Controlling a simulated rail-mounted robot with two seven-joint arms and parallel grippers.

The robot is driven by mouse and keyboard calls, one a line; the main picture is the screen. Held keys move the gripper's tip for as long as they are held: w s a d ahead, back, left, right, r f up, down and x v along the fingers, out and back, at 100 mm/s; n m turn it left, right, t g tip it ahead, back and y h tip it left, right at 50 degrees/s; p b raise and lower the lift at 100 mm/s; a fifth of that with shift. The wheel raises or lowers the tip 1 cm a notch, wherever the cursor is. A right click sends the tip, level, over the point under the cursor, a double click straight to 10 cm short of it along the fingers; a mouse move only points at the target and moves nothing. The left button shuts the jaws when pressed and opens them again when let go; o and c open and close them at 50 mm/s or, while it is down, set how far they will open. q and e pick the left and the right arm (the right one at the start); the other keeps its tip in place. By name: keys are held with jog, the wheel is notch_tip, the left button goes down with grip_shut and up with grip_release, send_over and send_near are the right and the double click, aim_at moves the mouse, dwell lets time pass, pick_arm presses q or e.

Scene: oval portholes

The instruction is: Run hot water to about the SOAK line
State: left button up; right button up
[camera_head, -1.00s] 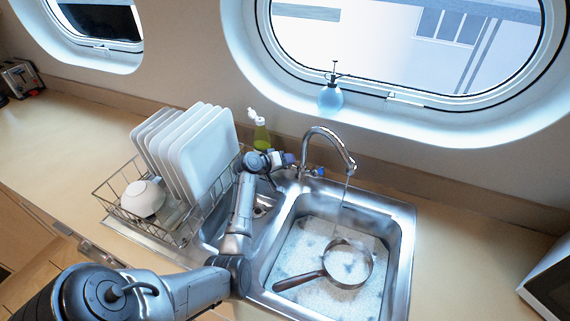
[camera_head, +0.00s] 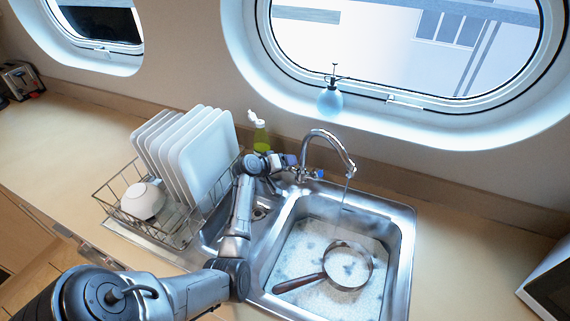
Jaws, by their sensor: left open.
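The steel sink basin (camera_head: 403,235) holds pale, cloudy water with foam patches. A dark-handled pan (camera_head: 347,266) sits in it, its handle pointing lower left. The chrome tap (camera_head: 328,134) arches over the basin, and a thin stream (camera_head: 346,193) falls from its spout. A blue-marked tap handle (camera_head: 319,173) shows at the right of the tap base. My left gripper (camera_head: 286,163) is open at the left side of the tap base; it hides the handle area there, and I cannot tell whether it touches. No SOAK line is readable. My right gripper is not in view.
A wire dish rack (camera_head: 121,190) with white plates (camera_head: 206,152) and a bowl (camera_head: 143,200) stands left of the sink. A green soap bottle (camera_head: 261,136) stands behind my gripper. A blue spray bottle (camera_head: 330,101) stands by the porthole. The counter at left (camera_head: 60,140) is clear.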

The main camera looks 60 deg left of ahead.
pick_arm(q)
jog(key=p+v, duration=0.9)
jog(key=v, duration=0.4)
jog(key=shift+s, duration=0.25)
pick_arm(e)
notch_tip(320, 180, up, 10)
pick_arm(q)
jog(key=shift+r, duration=0.1)
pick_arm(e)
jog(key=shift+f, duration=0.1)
